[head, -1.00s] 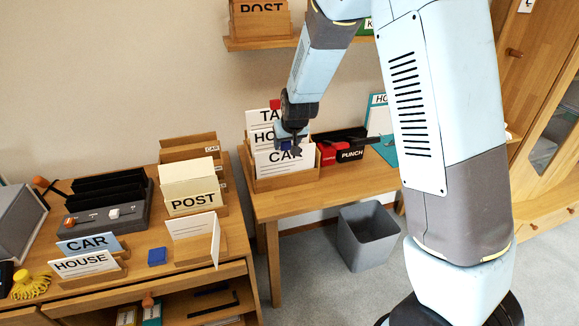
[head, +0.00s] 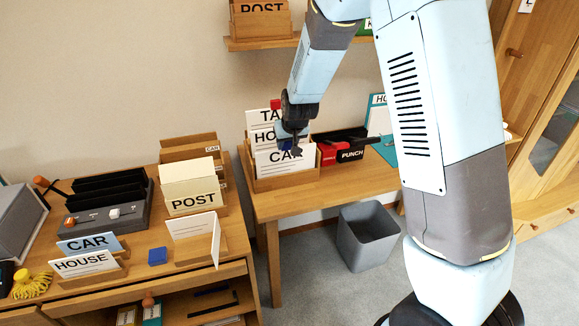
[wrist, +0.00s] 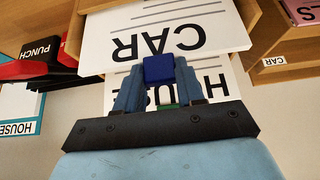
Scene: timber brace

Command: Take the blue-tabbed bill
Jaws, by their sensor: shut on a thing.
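The white CAR bill (head: 268,163) stands upright at the front of a wooden rack (head: 300,175) on the middle desk. In the wrist view the CAR bill (wrist: 205,35) appears upside down, with its blue tab (wrist: 158,68) between my fingers. My gripper (wrist: 160,80) is shut on that tab; in the head view my gripper (head: 292,146) is at the bill's top edge. The HOUSE bill (head: 262,140) is behind, partly hidden; a green tab (wrist: 166,106) shows below the fingers in the wrist view. A bill reading "TA" (head: 258,117) with a red tab (head: 275,104) is at the back.
A red and black punch (head: 350,154) lies right of the rack. A grey bin (head: 367,237) stands on the floor. The left desk holds a POST box (head: 192,203), a CAR and HOUSE card stand (head: 100,277) and a small blue block (head: 157,257). A shelf (head: 260,43) hangs above.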

